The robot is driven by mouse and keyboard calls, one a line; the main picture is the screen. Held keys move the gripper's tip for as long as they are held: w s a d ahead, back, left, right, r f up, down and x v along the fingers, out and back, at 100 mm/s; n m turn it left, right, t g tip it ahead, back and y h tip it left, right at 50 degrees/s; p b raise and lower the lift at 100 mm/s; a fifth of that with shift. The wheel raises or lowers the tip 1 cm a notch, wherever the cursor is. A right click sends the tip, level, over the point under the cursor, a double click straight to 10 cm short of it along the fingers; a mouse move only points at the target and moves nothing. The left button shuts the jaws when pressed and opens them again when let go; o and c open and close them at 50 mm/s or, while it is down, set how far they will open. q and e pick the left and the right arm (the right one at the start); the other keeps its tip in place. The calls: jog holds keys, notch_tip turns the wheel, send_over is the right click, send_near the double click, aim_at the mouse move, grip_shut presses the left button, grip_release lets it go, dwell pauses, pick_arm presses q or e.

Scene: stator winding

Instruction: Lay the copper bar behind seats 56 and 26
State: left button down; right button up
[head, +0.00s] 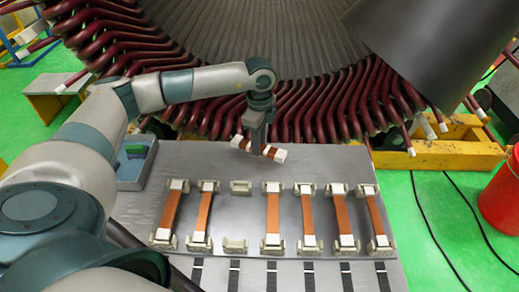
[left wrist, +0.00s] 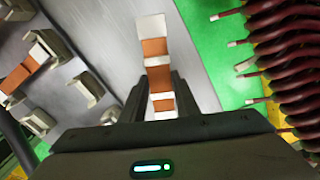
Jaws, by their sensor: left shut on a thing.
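My left gripper (head: 258,138) is shut on a copper bar (head: 267,151) with white ends. It holds the bar above the far part of the grey table, in front of the stator (head: 260,40) with its dark red coil ends. In the left wrist view the bar (left wrist: 157,73) runs lengthwise between the fingers (left wrist: 158,88). On the table one pair of cream seats is empty, a far seat (head: 240,187) and a near seat (head: 234,246). I cannot read any seat numbers. My right gripper is not in view.
Other copper bars lie across seat pairs on both sides of the empty pair, such as one bar (head: 204,212) to its left and another (head: 273,215) to its right. A grey-blue tray (head: 130,172) stands at the table's left. A red bucket (head: 500,195) stands at right.

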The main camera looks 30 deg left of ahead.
pick_arm(q)
jog(key=shift+f+p, duration=0.95)
jog(key=shift+f, duration=1)
jog(key=shift+f, duration=0.1)
jog(key=c, duration=1.4)
grip_release()
jog(key=shift+o, duration=0.2)
